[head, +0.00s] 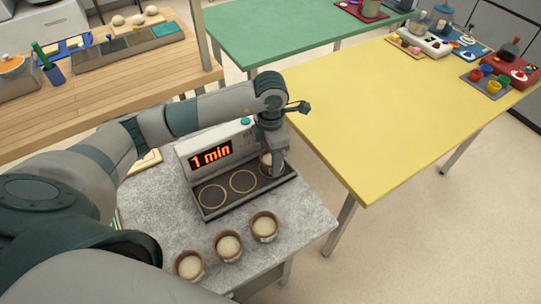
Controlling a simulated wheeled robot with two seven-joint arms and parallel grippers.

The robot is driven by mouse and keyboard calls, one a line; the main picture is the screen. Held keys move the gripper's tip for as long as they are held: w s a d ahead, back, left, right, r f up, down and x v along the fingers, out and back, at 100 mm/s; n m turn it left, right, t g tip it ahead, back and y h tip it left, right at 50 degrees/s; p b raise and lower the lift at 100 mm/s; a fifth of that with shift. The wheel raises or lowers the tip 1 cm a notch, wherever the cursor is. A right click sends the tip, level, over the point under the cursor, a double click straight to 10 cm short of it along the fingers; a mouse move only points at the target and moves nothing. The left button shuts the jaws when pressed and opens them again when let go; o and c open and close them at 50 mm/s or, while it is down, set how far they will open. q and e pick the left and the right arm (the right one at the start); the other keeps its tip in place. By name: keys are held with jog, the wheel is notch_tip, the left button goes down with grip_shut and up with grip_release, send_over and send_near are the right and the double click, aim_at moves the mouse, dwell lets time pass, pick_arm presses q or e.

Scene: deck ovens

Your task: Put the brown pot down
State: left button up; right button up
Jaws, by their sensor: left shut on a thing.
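My left gripper (271,151) points down over the right end of the dark plate of a small oven unit and is shut on a brown pot (266,161) with pale contents. The pot is mostly hidden by the gripper; I cannot tell whether its base touches the plate. The unit (211,154) shows "1 min" on its display. Two ringed spots on its plate (228,203) show empty, at the left and middle. My right gripper is not in view.
Several similar filled pots stand on the grey stone counter (163,222) in front of the unit: left (189,266), middle (228,246) and right (264,227).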

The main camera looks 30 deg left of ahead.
pick_arm(q)
jog(key=shift+f, duration=0.1)
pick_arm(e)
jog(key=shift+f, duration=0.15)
pick_arm(q)
jog(key=o, duration=1.2)
jog(key=shift+w+r, duration=0.1)
jog(key=shift+r, duration=0.15)
jog(key=shift+w+r, duration=0.1)
jog(key=shift+r, duration=0.15)
notch_tip(320, 180, up, 5)
jog(key=shift+r+b, duration=0.1)
jog(key=shift+b, duration=1)
jog(key=shift+r+b, duration=0.6)
jog(key=shift+r, duration=2.45)
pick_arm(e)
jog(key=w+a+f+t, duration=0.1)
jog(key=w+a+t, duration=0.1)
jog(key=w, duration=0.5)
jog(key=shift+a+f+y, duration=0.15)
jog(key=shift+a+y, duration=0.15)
